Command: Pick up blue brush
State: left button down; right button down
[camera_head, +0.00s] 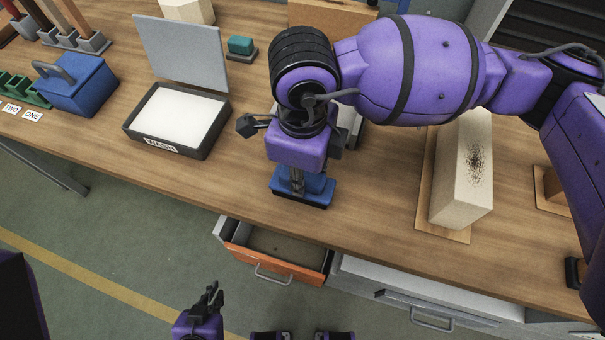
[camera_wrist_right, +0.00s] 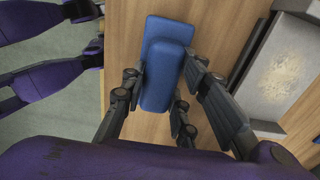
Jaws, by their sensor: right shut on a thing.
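The blue brush (camera_head: 318,190) is a blue block with a raised grip and a dark underside, at the front edge of the wooden table in the head view. In the right wrist view the brush (camera_wrist_right: 168,60) lies between the fingers. My right gripper (camera_head: 297,183) points down from above and is shut on the brush's raised grip. The brush appears to be at table level; whether it touches the table is hard to tell. My left gripper (camera_head: 211,295) is low in front of the table, away from the brush; its fingers are too small to judge.
A black-rimmed tray marked WASH (camera_head: 207,146) stands left of the brush. A blue box with a handle (camera_head: 85,88) is further left. A pale block with a dark stain (camera_head: 455,190) stands on a board at right. An orange-fronted drawer (camera_head: 250,262) is open below the table edge.

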jog(key=shift+r, duration=0.4)
notch_tip(320, 180, up, 2)
jog(key=shift+r, duration=0.25)
jog(key=s+a+r, duration=0.7)
jog(key=s+r, duration=0.2)
jog(key=s, duration=0.2)
jog(key=shift+s+a+r, duration=0.25)
jog(key=shift+s+a, duration=0.1)
